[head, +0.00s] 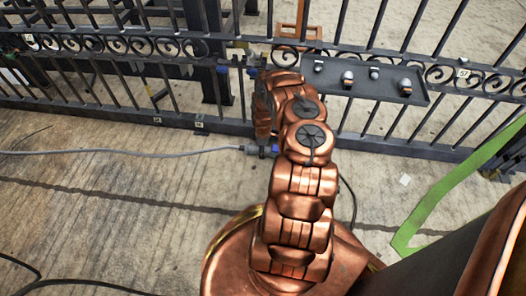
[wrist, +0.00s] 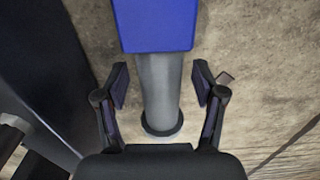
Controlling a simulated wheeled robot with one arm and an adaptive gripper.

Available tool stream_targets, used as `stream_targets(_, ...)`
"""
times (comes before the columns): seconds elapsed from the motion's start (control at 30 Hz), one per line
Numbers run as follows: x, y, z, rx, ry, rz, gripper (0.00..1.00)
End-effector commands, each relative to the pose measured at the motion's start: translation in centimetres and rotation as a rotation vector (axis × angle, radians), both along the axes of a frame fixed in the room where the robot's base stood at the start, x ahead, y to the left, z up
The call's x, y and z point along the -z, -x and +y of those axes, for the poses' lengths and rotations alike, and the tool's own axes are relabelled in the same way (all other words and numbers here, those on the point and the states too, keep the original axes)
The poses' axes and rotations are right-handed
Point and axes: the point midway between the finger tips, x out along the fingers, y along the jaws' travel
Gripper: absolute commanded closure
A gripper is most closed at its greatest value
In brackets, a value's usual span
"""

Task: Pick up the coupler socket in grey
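A grey coupler socket (head: 250,149) with a blue end is at the tip of a grey cable, low in front of the fence in the head view. In the wrist view its grey cylindrical body (wrist: 160,85) runs between my fingers, with a blue block (wrist: 155,25) at the top of the picture. My gripper (wrist: 160,82) is open, one finger on each side of the grey body. A narrow gap shows on both sides. In the head view my arm hides the gripper's fingertips and the right end of the socket.
A dark metal fence (head: 130,115) with scrollwork stands behind. A dark tray (head: 365,85) with several small fittings hangs on it at right. The grey cable (head: 110,153) runs left over the floor. A green strip (head: 440,205) stands at right.

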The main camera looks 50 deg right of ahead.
Motion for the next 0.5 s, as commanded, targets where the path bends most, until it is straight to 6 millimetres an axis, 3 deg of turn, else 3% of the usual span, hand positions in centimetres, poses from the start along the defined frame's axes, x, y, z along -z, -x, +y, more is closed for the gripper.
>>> stream_targets(0.07, -0.01, 0.0, 0.01, 0.0, 0.0, 0.0, 0.42)
stream_targets(0.5, -0.02, 0.0, 0.01, 0.0, 0.0, 0.0, 0.88)
